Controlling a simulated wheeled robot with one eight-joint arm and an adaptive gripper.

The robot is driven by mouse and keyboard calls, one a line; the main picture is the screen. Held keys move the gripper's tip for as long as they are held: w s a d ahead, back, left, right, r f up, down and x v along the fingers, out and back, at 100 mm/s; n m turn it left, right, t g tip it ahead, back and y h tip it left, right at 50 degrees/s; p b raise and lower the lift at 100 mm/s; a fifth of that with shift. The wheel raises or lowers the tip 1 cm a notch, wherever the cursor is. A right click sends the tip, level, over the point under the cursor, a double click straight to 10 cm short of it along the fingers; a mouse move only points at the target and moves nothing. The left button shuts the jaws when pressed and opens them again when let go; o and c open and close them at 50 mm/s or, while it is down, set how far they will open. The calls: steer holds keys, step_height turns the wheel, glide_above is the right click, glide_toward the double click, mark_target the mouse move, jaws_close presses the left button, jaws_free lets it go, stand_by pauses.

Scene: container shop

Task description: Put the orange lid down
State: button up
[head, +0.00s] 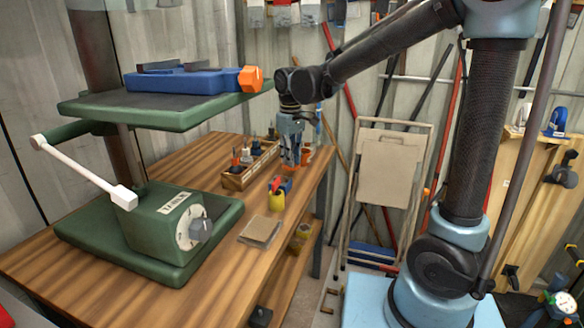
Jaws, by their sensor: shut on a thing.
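My gripper (290,163) points down above the far right part of the wooden workbench, beside the small wooden box. Its fingers are shut on the orange lid (306,156), which shows only as a small orange-red patch at the right side of the fingers. The rest of the lid is hidden by the fingers. I cannot tell how high the lid is above the bench or how far it is tilted.
The wooden box (236,182) holds small tools. The green drill press (165,232) fills the bench's left. A blue vise (180,81) sits on its table. Bare wood surrounds the block.

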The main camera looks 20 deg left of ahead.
steer(key=shift+f, duration=1.75)
steer(key=o, duration=0.7)
step_height(320, 180, up, 12)
steer(key=shift+r, duration=0.1)
